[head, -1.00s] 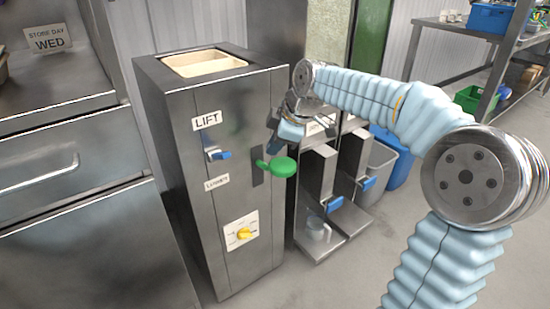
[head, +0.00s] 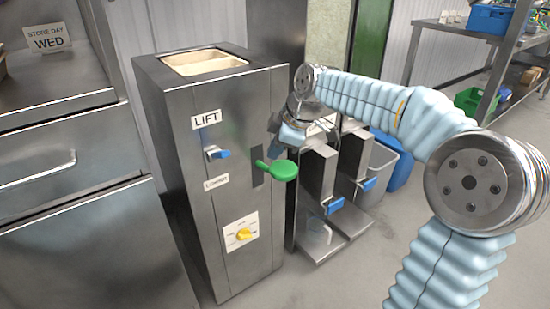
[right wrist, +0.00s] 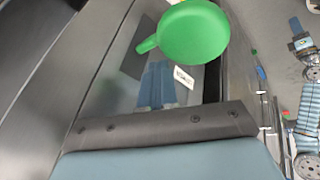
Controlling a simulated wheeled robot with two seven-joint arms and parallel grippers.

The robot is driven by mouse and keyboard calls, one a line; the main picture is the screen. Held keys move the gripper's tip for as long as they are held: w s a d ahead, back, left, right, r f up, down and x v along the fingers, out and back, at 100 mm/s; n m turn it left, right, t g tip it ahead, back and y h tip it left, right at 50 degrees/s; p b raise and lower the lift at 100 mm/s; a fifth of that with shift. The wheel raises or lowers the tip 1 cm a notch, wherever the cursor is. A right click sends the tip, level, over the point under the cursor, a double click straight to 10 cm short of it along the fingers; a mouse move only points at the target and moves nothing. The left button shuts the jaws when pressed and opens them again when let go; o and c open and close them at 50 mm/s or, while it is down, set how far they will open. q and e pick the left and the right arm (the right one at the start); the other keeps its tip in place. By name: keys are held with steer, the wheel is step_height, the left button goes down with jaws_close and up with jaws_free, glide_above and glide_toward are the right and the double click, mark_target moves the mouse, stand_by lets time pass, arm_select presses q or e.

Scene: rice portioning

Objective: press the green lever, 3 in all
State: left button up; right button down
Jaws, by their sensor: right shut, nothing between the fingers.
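The green lever (head: 284,170) has a round paddle and sticks out of a dark slot in the front of the steel LIFT cabinet (head: 180,150). It also shows in the right wrist view (right wrist: 195,32), with its stem running to the slot at the left. My right gripper (head: 276,148) is shut and empty. In the head view it appears just above the lever; whether it touches the paddle cannot be told. The right wrist view shows a gap between the gripper body and the paddle. My left gripper is not in view.
The floor in front is clear.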

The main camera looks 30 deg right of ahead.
mark_target(279, 163)
steer(key=shift+s+f+b, duration=0.3)
steer(key=shift+f+b, duration=0.55)
steer(key=shift+f, duration=0.05)
steer(key=shift+s+f+b, duration=0.25)
steer(key=shift+f+b, duration=0.55)
steer(key=shift+f, duration=0.05)
stand_by(1.3)
stand_by(0.5)
steer(key=shift+w+r+p, duration=0.3)
steer(key=shift+r+p, duration=0.65)
steer(key=shift+w+r+p, duration=0.3)
steer(key=shift+r+p, duration=0.6)
steer(key=shift+r, duration=0.05)
steer(key=shift+w+r+p, duration=0.3)
steer(key=shift+r+p, duration=0.65)
steer(key=r+p, duration=0.1)
steer(key=w+r+p, duration=0.1)
steer(key=r+p, duration=0.2)
steer(key=shift+w+a+r+p, duration=0.1)
steer(key=shift+w+r+p, duration=0.15)
steer(key=shift+r+p, duration=0.1)
